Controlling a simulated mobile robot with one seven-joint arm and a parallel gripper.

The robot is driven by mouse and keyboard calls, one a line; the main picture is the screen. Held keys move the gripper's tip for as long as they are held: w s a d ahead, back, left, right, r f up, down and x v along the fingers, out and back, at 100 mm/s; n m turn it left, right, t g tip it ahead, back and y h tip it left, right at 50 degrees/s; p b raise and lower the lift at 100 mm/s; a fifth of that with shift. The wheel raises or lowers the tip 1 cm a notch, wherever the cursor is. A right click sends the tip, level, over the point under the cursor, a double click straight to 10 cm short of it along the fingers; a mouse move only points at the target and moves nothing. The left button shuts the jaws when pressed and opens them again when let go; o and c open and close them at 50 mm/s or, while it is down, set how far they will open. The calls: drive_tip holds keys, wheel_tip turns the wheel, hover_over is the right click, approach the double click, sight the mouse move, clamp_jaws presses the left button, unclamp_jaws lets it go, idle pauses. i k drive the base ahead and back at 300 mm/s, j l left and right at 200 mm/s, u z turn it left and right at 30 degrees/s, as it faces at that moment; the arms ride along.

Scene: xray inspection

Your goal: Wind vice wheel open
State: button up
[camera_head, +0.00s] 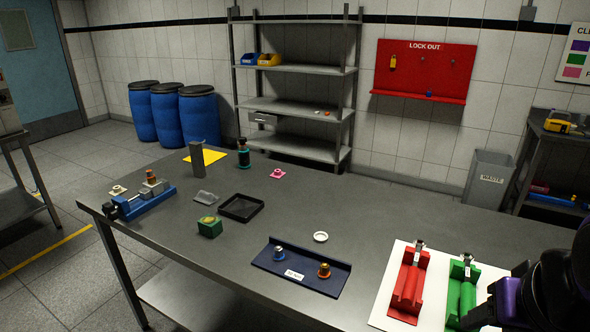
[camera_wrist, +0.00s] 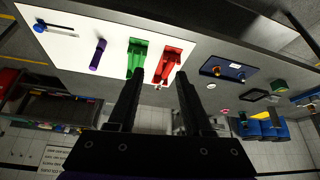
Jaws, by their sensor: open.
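The blue vice (camera_head: 150,204) lies near the left end of the grey table in the head view, with light metal parts on top. A dark part at its left end (camera_head: 112,212) is probably the wheel, but it is too small to make out clearly. My gripper (camera_wrist: 161,76) shows in the wrist view with its two dark fingers spread apart and nothing between them. My arm is at the lower right of the head view, across the table from the vice, so the gripper is far from it.
A small orange-topped piece (camera_head: 151,177) stands at the vice. Nearer my arm are a navy tray (camera_head: 300,271), red holder (camera_head: 408,285) and green holder (camera_head: 460,296).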

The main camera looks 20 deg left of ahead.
sight(111, 211)
drive_tip(key=l+u, duration=0.15)
drive_tip(key=u, duration=1.05)
drive_tip(key=i+j+u, duration=0.1)
drive_tip(key=u, duration=0.75)
drive_tip(key=i+j+z, duration=0.15)
drive_tip(key=i+j, duration=0.35)
drive_tip(key=i, duration=0.2)
drive_tip(key=i+j+z, duration=0.2)
drive_tip(key=i+j, duration=0.4)
drive_tip(key=i+j+z, duration=0.2)
drive_tip(key=j+z, duration=0.2)
drive_tip(key=k+l+z, duration=0.25)
drive_tip(key=k, duration=0.3)
drive_tip(key=i+j+u, duration=0.25)
drive_tip(key=i, duration=0.25)
drive_tip(key=i+j+u, duration=0.25)
drive_tip(key=i, duration=0.3)
drive_tip(key=k+l, duration=0.05)
drive_tip(key=l, duration=0.05)
